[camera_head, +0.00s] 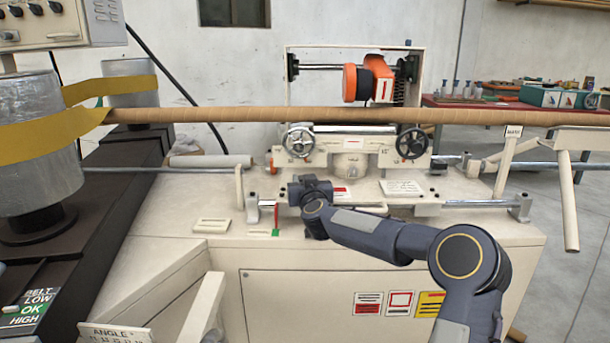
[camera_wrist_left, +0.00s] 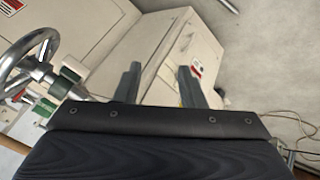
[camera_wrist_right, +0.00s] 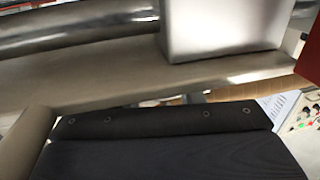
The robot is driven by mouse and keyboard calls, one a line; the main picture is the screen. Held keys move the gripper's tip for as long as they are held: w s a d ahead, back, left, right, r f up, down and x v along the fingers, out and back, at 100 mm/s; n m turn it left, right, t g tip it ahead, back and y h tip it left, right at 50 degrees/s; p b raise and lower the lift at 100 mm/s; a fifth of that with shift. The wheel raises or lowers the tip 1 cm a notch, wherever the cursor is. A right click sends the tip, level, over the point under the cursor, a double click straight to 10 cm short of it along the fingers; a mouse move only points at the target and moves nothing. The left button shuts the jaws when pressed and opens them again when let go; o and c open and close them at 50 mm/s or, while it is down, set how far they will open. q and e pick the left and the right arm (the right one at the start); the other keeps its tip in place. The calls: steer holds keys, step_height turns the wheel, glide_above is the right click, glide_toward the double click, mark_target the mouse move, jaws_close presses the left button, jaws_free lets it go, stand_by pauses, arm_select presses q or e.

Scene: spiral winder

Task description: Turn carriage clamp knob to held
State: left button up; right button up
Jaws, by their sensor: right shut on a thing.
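The cream carriage (camera_head: 353,163) sits on the winder's rails, with a pale handwheel and a black handwheel on its front. My right gripper (camera_head: 285,191) is at the carriage's lower front left, beside a red-and-white label (camera_head: 341,192). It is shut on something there. The carriage clamp knob is hidden behind the gripper and wrist, so its setting cannot be read. In the right wrist view, a metal bar and a pale block (camera_wrist_right: 220,25) fill the near space, and the fingertips are hidden. My left gripper (camera_wrist_left: 160,85) is open and empty, its two fingers apart; the head view does not show it.
A long brown tube (camera_head: 240,115) runs across above the carriage. A red lever (camera_head: 276,215) hangs just below my right gripper. A yellow belt (camera_head: 45,130) wraps a metal drum at left. In the left wrist view, a handwheel (camera_wrist_left: 30,65) is at the left edge.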

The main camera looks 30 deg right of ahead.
mark_target(278, 197)
steer(key=m+g+h+p, duration=0.3)
steer(key=p, duration=0.1)
steer(key=m+g+h+p, duration=0.3)
steer(key=p, duration=0.1)
steer(key=m+g+h+p, duration=0.3)
steer(key=h+p, duration=0.1)
steer(key=p, duration=0.1)
steer(key=shift+w+a+r, duration=0.2)
steer(key=shift+a, duration=0.05)
steer(key=m+g+h+p, duration=0.1)
steer(key=g, duration=0.2)
steer(key=shift+f+m, duration=0.15)
steer(key=shift+m, duration=0.25)
steer(key=shift+f+m+g+h+p, duration=0.1)
steer(key=shift+m+g+h+p, duration=0.2)
steer(key=shift+m+g+p, duration=0.95)
steer(key=shift+d+g+b, duration=0.1)
steer(key=shift+g+b, duration=0.35)
steer(key=shift+g, duration=0.5)
steer(key=o, duration=1)
steer(key=a, duration=0.7)
steer(key=shift+a+b, duration=0.3)
steer(key=shift+a, duration=0.1)
